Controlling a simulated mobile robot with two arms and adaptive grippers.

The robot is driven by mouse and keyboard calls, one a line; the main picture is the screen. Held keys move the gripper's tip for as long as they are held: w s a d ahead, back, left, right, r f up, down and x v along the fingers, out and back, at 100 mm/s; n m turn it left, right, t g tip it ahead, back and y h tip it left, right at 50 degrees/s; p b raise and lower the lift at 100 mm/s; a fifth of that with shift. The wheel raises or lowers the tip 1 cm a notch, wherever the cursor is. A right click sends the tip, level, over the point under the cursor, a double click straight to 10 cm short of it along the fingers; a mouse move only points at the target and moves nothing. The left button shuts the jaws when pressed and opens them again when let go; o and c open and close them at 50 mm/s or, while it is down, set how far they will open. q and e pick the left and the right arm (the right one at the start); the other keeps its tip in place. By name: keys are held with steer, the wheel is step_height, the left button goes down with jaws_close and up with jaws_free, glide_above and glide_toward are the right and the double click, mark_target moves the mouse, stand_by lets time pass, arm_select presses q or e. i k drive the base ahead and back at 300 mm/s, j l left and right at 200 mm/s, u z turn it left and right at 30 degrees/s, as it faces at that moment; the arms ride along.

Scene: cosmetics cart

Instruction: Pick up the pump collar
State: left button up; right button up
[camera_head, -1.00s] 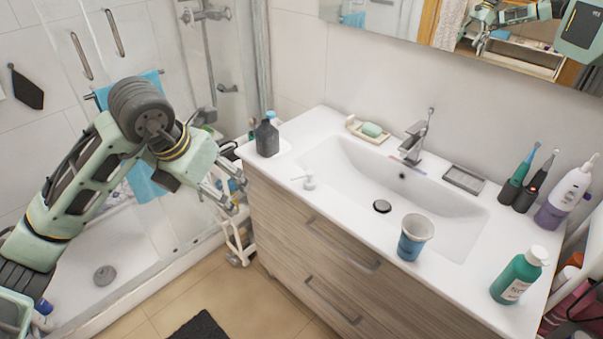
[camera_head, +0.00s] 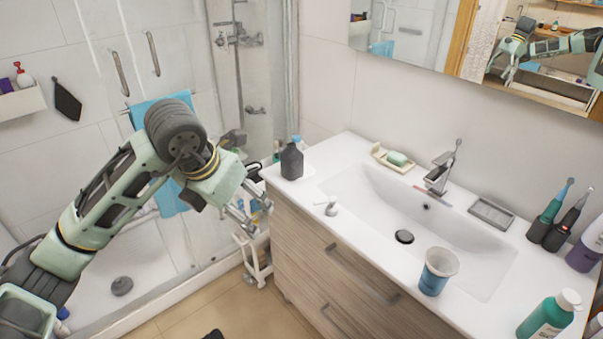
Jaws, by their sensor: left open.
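The pump collar (camera_head: 331,208) appears as a small pale pump top with a thin spout. It lies on the white counter near its front edge, left of the basin. A dark bottle (camera_head: 291,162) without a visible pump stands on the counter's left end. My left gripper (camera_head: 256,208) is open and empty, in front of the counter's left end. Its fingers point right and down, and it is apart from the collar. My right gripper is not directly in view.
The washbasin counter (camera_head: 372,246) holds a blue cup (camera_head: 438,270), a soap dish (camera_head: 382,158) and a green bottle (camera_head: 551,316). A white cart (camera_head: 262,262) stands left of the cabinet, near my left gripper. The counter around the collar is clear.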

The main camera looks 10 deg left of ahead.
mark_target(332, 212)
steer(key=i+j+u, duration=0.15)
steer(key=i, duration=0.25)
steer(key=i+j+u, duration=0.15)
steer(key=i, duration=0.3)
